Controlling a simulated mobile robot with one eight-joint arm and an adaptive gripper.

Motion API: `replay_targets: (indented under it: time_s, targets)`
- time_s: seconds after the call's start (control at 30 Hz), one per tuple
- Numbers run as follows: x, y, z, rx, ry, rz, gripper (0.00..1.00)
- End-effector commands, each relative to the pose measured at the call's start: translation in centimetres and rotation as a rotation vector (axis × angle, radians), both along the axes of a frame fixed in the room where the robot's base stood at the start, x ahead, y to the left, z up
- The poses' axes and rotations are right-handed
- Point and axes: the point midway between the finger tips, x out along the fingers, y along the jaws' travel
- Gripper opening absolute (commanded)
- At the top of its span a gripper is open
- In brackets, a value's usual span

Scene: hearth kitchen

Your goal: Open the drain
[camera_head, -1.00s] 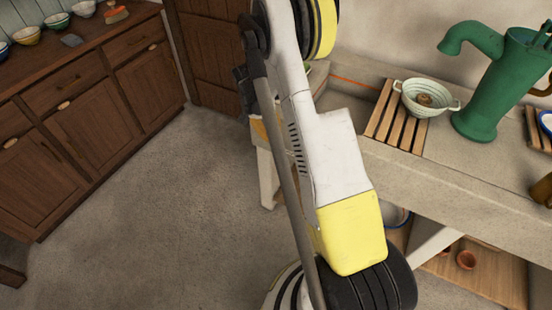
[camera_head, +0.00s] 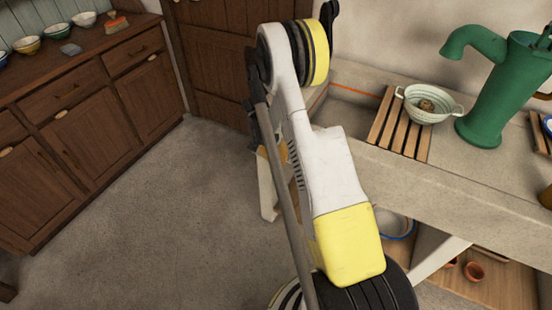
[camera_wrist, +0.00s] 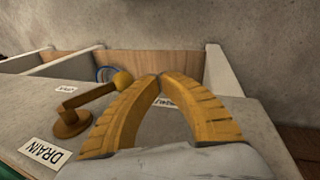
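In the wrist view, a brass lever (camera_wrist: 92,96) with a round knob (camera_wrist: 122,80) rises from a round base (camera_wrist: 72,121) on a grey stone surface. A white label reading DRAIN (camera_wrist: 46,153) lies beside the base. My gripper (camera_wrist: 160,77) has two yellow ridged fingers, with tips together and nothing seen between them. The knob is just left of the left finger in the picture; I cannot tell whether they touch.
A green pump (camera_head: 490,95) stands on the counter. Beside it, a pale colander (camera_head: 425,103) sits on a wooden slatted rack (camera_head: 398,135). Pots (camera_head: 473,270) stand on the lower shelf. A wooden cabinet (camera_head: 100,120) stands at left, with open floor (camera_head: 160,210) between.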

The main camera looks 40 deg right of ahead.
Motion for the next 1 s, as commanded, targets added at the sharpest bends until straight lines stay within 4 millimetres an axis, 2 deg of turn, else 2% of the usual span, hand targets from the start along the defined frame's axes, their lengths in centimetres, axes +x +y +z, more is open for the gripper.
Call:
replay_targets:
  time_s: [0.03,0.1,0.2,0.4,0.83,1.0]
  targets:
    - [-0.3,-0.2,-1.4,0.000,0.000,-0.001,0.00]
    - [-0.7,-0.5,-2.5,0.000,0.000,-0.002,0.00]
    - [-2.2,-1.5,-2.5,0.000,0.000,-0.003,0.00]
    - [-3.5,-2.4,-2.6,0.001,0.000,0.000,0.00]
    - [-3.7,-2.6,-2.5,0.000,0.000,0.000,0.00]
    - [-3.7,-3.5,-2.7,0.001,0.000,-0.001,0.00]
